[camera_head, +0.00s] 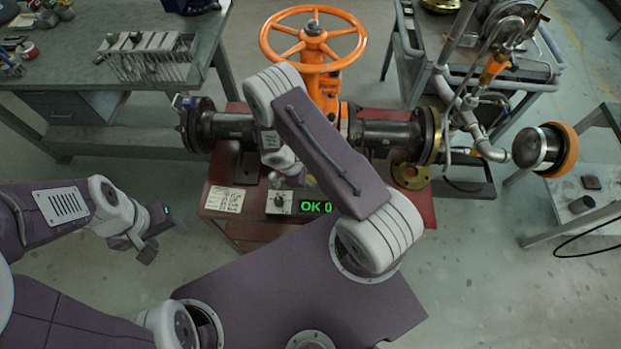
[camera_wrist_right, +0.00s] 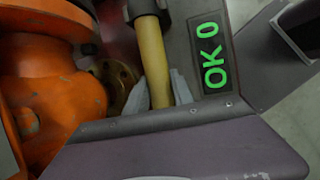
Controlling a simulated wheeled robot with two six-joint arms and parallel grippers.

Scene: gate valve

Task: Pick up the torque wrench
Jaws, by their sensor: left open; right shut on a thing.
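My right gripper (camera_wrist_right: 160,92) is shut on a yellow handle (camera_wrist_right: 152,58), seen in the right wrist view with one grey finger on each side. The handle has a dark collar at its upper end and appears to belong to the torque wrench. The rest of the tool is out of frame. In the head view my right arm covers most of that gripper and the handle. My left gripper (camera_head: 148,247) is open and empty over the floor at the left.
The orange gate valve (camera_head: 322,88) with its handwheel and dark flanged pipe (camera_head: 392,133) stands over a red stand (camera_head: 395,205). A display (camera_head: 315,207) on the stand reads "OK 0". A bench (camera_head: 75,70) stands back left, a cart (camera_head: 405,45) back right.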

